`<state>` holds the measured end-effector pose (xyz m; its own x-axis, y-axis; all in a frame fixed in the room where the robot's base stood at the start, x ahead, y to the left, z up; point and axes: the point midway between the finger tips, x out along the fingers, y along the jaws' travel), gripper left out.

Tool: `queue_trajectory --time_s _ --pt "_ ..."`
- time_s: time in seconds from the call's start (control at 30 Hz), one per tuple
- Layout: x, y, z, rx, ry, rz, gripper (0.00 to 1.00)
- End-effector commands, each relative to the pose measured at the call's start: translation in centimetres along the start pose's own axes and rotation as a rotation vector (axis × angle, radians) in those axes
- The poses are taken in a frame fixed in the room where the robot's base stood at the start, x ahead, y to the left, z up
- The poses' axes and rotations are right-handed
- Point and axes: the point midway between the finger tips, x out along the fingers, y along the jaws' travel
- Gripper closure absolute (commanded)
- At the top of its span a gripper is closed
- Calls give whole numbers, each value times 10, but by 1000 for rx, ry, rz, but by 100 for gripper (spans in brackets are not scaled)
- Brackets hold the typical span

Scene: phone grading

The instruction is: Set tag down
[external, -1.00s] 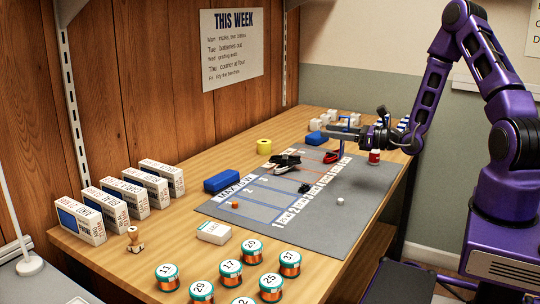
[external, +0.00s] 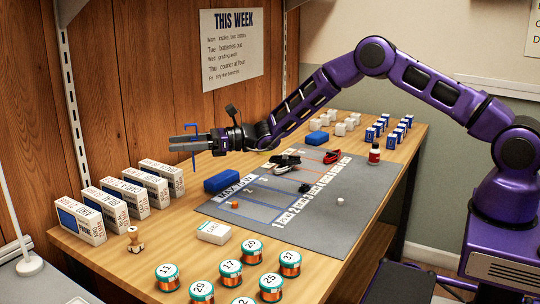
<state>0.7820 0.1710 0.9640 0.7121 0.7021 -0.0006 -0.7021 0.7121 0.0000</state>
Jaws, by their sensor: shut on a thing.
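My gripper (external: 192,143) is at the left, raised near the wood-panelled wall, above the table's back part and beyond the blue block. It is shut on a thin blue piece, which I take to be the tag (external: 194,160). The piece stands upright across the fingers, apart from the table. Its face and any marking are too small to read.
A grey mat (external: 322,228) with marked lanes lies mid-table, bearing phones and small items. White boxes (external: 160,168) line the wall at left. Several numbered round tins (external: 230,272) stand in front. A blue block (external: 228,181) lies by the mat. Blue-and-white pieces (external: 378,130) stand at back right.

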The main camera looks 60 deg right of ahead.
Motion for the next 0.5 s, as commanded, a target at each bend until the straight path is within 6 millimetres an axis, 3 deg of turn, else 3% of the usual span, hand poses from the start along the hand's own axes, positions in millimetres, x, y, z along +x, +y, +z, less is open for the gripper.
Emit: queue_trajectory --time_s 0.3,0.5 --pt "7 4 -50 1 3 8 86" --pt "7 4 -65 -1 1 8 86"
